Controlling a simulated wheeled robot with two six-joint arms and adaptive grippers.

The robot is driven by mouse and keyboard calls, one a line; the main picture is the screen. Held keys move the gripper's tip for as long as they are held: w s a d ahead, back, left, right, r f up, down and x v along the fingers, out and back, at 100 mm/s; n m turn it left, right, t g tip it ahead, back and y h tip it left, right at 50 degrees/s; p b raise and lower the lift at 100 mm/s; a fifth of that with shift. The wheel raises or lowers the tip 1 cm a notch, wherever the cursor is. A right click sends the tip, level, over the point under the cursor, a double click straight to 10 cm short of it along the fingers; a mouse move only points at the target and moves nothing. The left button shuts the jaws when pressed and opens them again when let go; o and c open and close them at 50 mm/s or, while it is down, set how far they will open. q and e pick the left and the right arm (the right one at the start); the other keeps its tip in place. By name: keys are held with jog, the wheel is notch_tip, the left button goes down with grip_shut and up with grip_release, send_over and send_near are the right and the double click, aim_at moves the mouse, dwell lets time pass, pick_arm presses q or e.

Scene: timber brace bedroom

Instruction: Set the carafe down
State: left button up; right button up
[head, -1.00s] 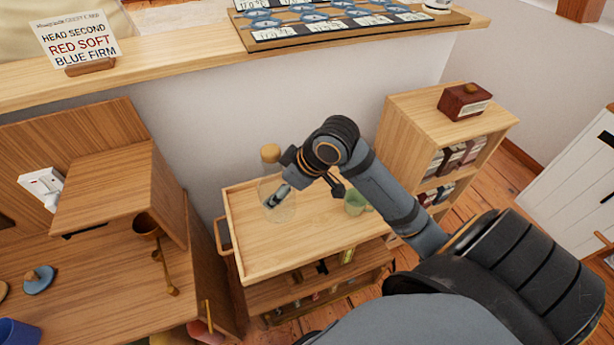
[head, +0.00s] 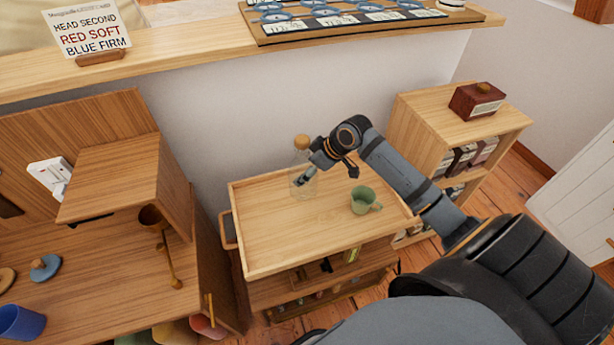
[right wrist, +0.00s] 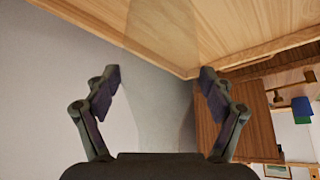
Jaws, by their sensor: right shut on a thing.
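The carafe is clear glass with a round cork stopper (head: 302,143). Its see-through body (head: 306,187) stands about upright at the back of the wooden trolley's top tray (head: 265,232). I cannot tell whether its base touches the tray. My right gripper (head: 302,180) is shut on the carafe, reaching it from the right. In the right wrist view the faint glass of the carafe (right wrist: 160,35) lies between the two fingers of my right gripper (right wrist: 157,80). My left gripper is not in view.
A green mug (head: 362,201) stands on the tray to the right of the carafe. The tray's front and left are clear. A raised rim edges it. A wall and ledge (head: 190,62) rise behind. A wooden desk (head: 110,260) is left, a low shelf (head: 425,120) right.

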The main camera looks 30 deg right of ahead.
notch_tip(320, 180, down, 3)
jog(key=shift+r, duration=0.2)
jog(key=shift+f, duration=0.15)
jog(key=o, duration=1.7)
jog(key=shift+s, duration=0.1)
jog(key=p+v, duration=0.7)
jog(key=v, duration=0.5)
